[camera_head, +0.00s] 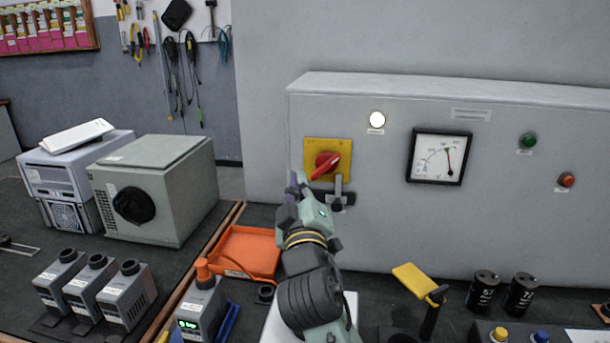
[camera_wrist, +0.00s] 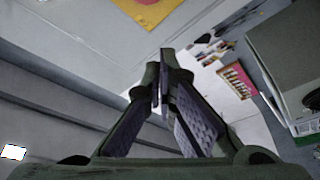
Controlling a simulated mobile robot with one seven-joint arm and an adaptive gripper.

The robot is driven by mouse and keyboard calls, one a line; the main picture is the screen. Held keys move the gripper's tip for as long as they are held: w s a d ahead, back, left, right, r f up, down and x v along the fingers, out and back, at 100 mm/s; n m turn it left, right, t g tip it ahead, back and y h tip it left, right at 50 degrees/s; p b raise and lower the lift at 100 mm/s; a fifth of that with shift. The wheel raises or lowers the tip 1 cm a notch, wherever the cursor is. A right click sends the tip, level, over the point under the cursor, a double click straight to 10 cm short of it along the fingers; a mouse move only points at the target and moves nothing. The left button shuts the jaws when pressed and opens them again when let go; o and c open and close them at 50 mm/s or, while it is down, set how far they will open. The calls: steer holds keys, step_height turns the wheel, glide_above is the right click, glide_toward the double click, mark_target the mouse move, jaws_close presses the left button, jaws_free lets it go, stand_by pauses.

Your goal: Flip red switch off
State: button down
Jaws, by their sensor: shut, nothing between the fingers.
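The red switch (camera_head: 325,164) is a rotary handle on a yellow square plate (camera_head: 313,148) on the front of a grey cabinet. In the head view the handle slants, its upper end to the right. My gripper (camera_head: 297,184) is just below and left of the plate, in front of the cabinet, with its fingers shut and nothing between them. In the wrist view the fingertips (camera_wrist: 165,55) meet. Part of the yellow plate (camera_wrist: 140,10) shows at the top edge there, apart from the fingertips, with a piece of the red handle at the frame edge.
The cabinet (camera_head: 380,235) also carries a white lamp (camera_head: 377,119), a dial meter (camera_head: 439,157), a green button (camera_head: 528,140) and a red button (camera_head: 566,180). A small lever (camera_head: 338,192) sits below the switch. An orange tray (camera_head: 246,252) and a yellow-topped tool (camera_head: 415,281) lie on the bench.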

mark_target(326, 165)
steer(key=p+x, duration=0.4)
steer(key=x, duration=0.5)
steer(key=d+f+b, duration=0.2)
steer(key=f, duration=0.1)
steer(key=shift+s+d+b, duration=0.15)
steer(key=shift+d+b, duration=0.2)
steer(key=shift+d, duration=0.1)
steer(key=shift+n+b, duration=0.3)
steer(key=shift+n, duration=0.1)
